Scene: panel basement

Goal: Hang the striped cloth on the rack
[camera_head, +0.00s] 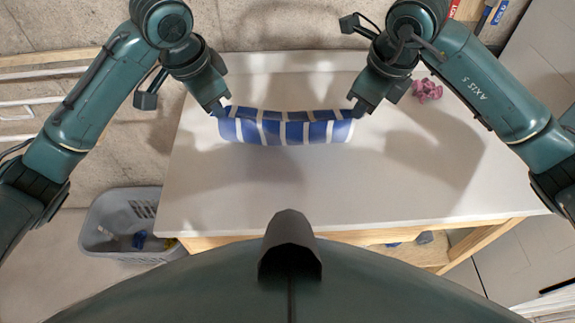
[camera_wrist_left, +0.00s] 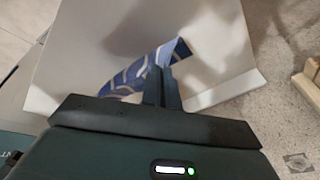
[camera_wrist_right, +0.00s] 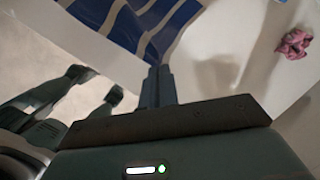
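The blue-and-white striped cloth (camera_head: 285,131) is stretched between my two grippers over the far part of the table, sagging slightly in the middle. My left gripper (camera_head: 222,110) is shut on its left end, and my right gripper (camera_head: 357,108) is shut on its right end. Part of the cloth shows at the fingers in the left wrist view (camera_wrist_left: 140,74) and in the right wrist view (camera_wrist_right: 135,22). The rack (camera_head: 40,73), with pale horizontal bars, is at the left by the wall, partly hidden by my left arm.
The white table (camera_head: 330,195) is mostly bare. A crumpled pink cloth (camera_head: 427,90) lies at its far right. A grey basket (camera_head: 97,232) with small blue and green items stands on the floor at left. Boxes or bottles (camera_head: 490,15) are at the back right.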

